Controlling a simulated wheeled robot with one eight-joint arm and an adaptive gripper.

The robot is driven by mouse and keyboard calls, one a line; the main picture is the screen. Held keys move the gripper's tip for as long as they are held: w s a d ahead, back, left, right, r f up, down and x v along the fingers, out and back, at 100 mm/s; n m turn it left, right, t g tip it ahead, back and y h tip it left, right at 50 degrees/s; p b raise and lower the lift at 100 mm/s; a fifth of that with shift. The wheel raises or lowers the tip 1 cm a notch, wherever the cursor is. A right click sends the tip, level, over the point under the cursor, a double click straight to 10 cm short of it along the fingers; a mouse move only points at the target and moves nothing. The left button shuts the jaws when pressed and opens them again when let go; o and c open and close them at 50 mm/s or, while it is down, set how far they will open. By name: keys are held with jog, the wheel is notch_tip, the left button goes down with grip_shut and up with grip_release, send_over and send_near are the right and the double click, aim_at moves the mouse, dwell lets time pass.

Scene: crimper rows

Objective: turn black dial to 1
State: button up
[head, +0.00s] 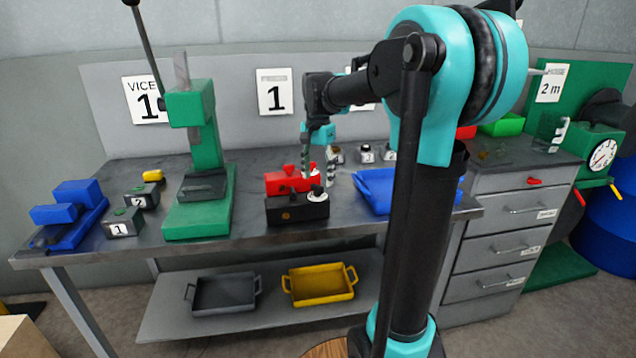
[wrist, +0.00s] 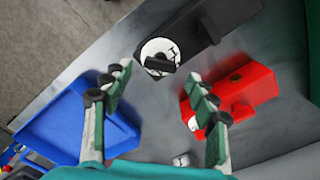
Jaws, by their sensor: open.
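The black box (head: 297,208) stands near the front edge of the bench, in front of a red box. Its dial (head: 317,194) is a white marked disc with a black knob on top. In the wrist view the dial (wrist: 160,56) lies just beyond my fingertips, roughly centred between them, with the black box (wrist: 205,28) running up and right. The marks are too small to tell which number it points to. My gripper (head: 318,168) points down above the boxes, and its fingers are apart and empty. In the wrist view my gripper (wrist: 160,84) does not touch the knob.
The red box (head: 282,181) sits close behind the black one; the red box (wrist: 240,92) is beside my right finger in the wrist view. A blue tray (head: 372,188) lies to the right. A green press (head: 200,215) and blue vice (head: 65,215) stand left.

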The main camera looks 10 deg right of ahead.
aim_at(317, 188)
jog(key=shift+f, duration=1.4)
jog(key=shift+c, duration=0.2)
jog(key=c, duration=1.1)
jog(key=shift+n, duration=0.3)
jog(key=n, duration=0.3)
jog(key=shift+n, duration=0.3)
jog(key=shift+a+n, duration=0.1)
jog(key=shift+n, duration=1.7)
jog(key=shift+c, duration=0.2)
